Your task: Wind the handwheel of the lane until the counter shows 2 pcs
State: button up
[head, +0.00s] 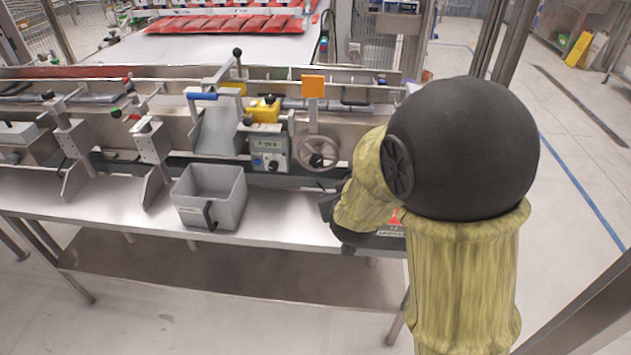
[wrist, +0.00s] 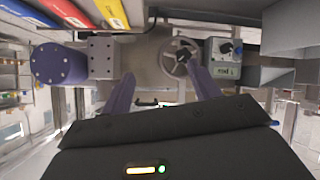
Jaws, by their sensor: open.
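The handwheel (head: 317,158) is a grey spoked wheel on the front of the lane, just right of the counter box (head: 267,153). The box has a small lit display, too small to read surely. In the wrist view the handwheel (wrist: 181,62) with a dark knob lies beyond the fingertips, near the right finger, and the counter box (wrist: 223,60) is to its right. My gripper (wrist: 162,74) is open with its two purple fingers spread and nothing between them. In the head view it is mostly hidden by my arm, low and right of the handwheel.
A grey bin (head: 210,192) stands on the table in front, under a grey chute (head: 217,130). An orange plate (head: 313,86) rises above the handwheel. Lever brackets (head: 150,145) stand left. The table front between bin and my arm is clear.

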aim_at(315, 162)
jog(key=w+a+f+n+t+h+b, duration=0.1)
jog(key=w+a+f+n+t+b, duration=0.1)
jog(key=a+f+t+b, duration=0.4)
jog(key=a+b, duration=0.2)
jog(key=b, duration=0.2)
jog(key=shift+w+a+f+b, duration=0.15)
jog(key=shift+a+f+b, duration=0.1)
jog(key=shift+b, duration=0.1)
jog(key=shift+w, duration=0.15)
jog(key=w, duration=0.5)
jog(key=w+b, duration=0.1)
jog(key=w, duration=0.5)
jog(key=w+b, duration=0.1)
jog(key=w, duration=0.5)
jog(key=shift+w+d, duration=0.1)
jog(key=shift+d, duration=0.2)
jog(key=c, duration=1)
